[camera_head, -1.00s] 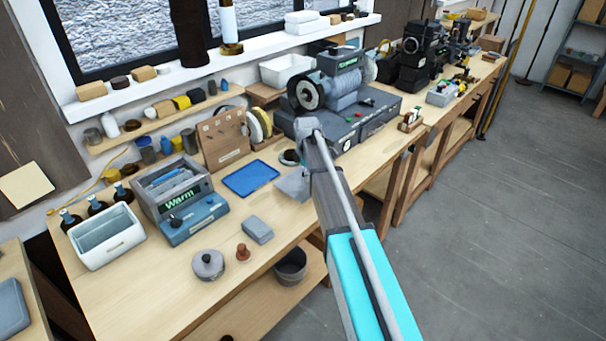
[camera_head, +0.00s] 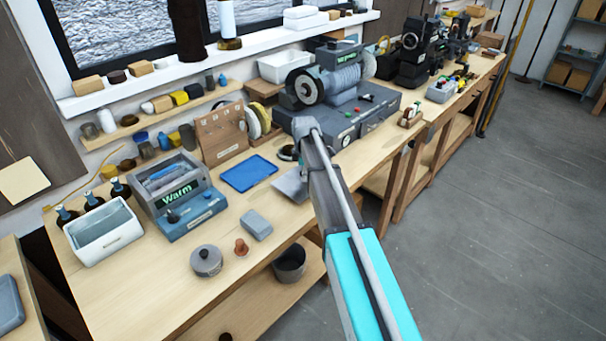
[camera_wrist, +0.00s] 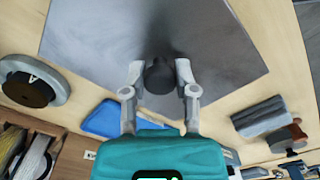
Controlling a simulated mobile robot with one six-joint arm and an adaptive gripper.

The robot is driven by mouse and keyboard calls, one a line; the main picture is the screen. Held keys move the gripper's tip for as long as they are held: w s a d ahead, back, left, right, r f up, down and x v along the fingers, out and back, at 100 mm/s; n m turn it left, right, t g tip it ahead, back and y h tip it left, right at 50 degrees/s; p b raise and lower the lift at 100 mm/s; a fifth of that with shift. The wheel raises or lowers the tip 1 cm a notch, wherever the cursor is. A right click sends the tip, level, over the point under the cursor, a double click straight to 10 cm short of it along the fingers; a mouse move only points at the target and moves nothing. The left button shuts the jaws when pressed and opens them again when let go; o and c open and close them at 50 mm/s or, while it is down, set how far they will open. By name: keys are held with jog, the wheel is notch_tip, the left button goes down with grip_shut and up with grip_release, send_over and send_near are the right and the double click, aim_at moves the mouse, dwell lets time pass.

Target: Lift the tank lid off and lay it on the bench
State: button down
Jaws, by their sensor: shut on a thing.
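The tank lid (camera_wrist: 95,35) is a flat grey plate with a dark round knob (camera_wrist: 160,76) in the wrist view. My gripper (camera_wrist: 160,88) is shut on that knob, one finger on each side. In the head view part of the lid (camera_head: 290,186) shows beside my arm, at the right part of the bench (camera_head: 130,285); my arm hides the rest and the gripper. I cannot tell whether the lid touches the bench top. The tank (camera_head: 176,197), labelled "Warm", stands open at the left with its basket in view.
A blue tray (camera_head: 248,172) lies left of the lid. A grey block (camera_head: 256,225), a brown knobbed piece (camera_head: 241,248) and a round grey pot (camera_head: 206,261) stand toward the front. A grinder-like machine (camera_head: 345,80) is behind. The front-left bench top is clear.

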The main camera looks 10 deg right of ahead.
jog(key=shift+f+b, duration=0.8)
jog(key=shift+f, duration=0.25)
jog(key=shift+f, duration=0.3)
jog(key=shift+c, duration=1.5)
grip_release()
jog(key=shift+r, duration=0.2)
jog(key=shift+r+p, duration=2.1)
jog(key=shift+r, duration=0.1)
jog(key=shift+d+f, duration=0.1)
